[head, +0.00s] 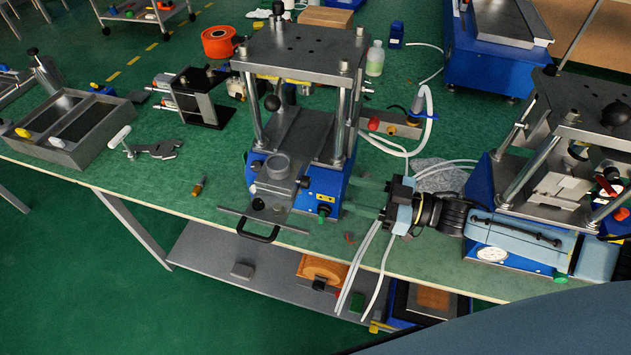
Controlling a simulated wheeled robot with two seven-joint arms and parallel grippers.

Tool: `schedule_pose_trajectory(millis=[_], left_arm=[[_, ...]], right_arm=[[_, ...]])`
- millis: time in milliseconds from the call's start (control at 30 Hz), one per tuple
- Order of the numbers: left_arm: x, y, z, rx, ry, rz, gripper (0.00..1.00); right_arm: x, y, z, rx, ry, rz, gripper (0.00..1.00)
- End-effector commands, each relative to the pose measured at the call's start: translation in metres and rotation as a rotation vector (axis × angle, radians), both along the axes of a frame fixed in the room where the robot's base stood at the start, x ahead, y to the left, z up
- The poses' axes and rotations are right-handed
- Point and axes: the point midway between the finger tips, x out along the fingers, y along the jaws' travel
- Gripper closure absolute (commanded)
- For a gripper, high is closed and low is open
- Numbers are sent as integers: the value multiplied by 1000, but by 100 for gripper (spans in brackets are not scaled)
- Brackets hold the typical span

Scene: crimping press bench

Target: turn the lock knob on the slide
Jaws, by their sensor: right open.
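The crimping press (300,50) stands at the bench's front edge, with a blue base and steel columns. Its slide (275,188) sticks out toward the front, with a round grey cup on top and a black pull handle (258,235) at its front. A small black knob (258,204) sits on the slide's front part. A green knob (323,214) sits at the right front corner of the base. I cannot tell for sure which is the lock knob. My right gripper (352,196) comes from the right, open and empty, its fingers pointing left toward the base, apart from both knobs. My left gripper is out of view.
A second press (580,130) stands at the right behind my right arm. White hoses (425,110) run on the bench right of the first press. A grey divided tray (110,120), a clamp (160,149) and a small brown-tipped cylinder (198,187) lie left. The bench front left of the slide is mostly clear.

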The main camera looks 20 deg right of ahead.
Motion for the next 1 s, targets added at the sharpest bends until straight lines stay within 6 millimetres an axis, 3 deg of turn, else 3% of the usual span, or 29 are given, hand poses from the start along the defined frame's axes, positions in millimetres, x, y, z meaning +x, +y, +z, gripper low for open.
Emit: schedule_pose_trajectory(millis=[200,400,867,1000], left_arm=[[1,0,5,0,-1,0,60],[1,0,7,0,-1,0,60],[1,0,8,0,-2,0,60],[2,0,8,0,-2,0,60]], right_arm=[[28,42,2,2,-4,1,53],[45,67,1,1,-3,0,53],[53,79,0,-2,-2,1,53],[53,79,0,-2,-2,1,69]])
